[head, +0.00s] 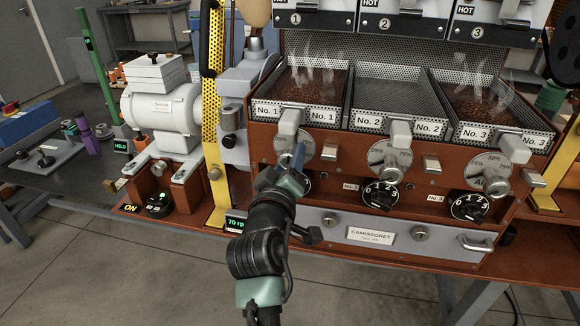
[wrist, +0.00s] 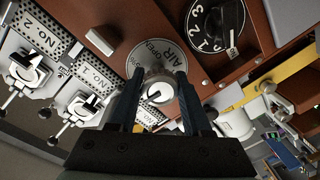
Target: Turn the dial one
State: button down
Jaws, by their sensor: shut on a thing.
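The No. 1 air dial is a round grey plate (wrist: 148,57) with a silver knob (wrist: 159,92) at its centre. In the head view, part of its plate (head: 303,146) shows on the red front below the No. 1 tray. My gripper (head: 293,163) reaches it from below and is shut on the silver knob; the two dark fingers (wrist: 158,88) stand on either side of the knob in the wrist view. A black dial with white numbers (wrist: 215,27) sits beside the air dial, apart from the fingers. In the head view my gripper mostly hides this black dial.
The No. 2 air dial (head: 384,156) and No. 3 air dial (head: 487,165) are to the right, with black dials (head: 380,195) below. A yellow upright (head: 214,150) and a grey motor (head: 160,105) stand left.

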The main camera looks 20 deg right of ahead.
jog(key=m+b, duration=0.3)
jog(key=m, duration=0.2)
jog(key=shift+f+b, duration=0.1)
jog(key=shift+b, duration=0.25)
jog(key=m+b, duration=0.3)
jog(key=m, duration=0.2)
jog(key=shift+t, duration=0.4)
jog(key=shift+m, duration=0.3)
jog(key=shift+c, duration=1.8)
grip_release()
jog(key=shift+a, duration=0.1)
jog(key=v, duration=1.3)
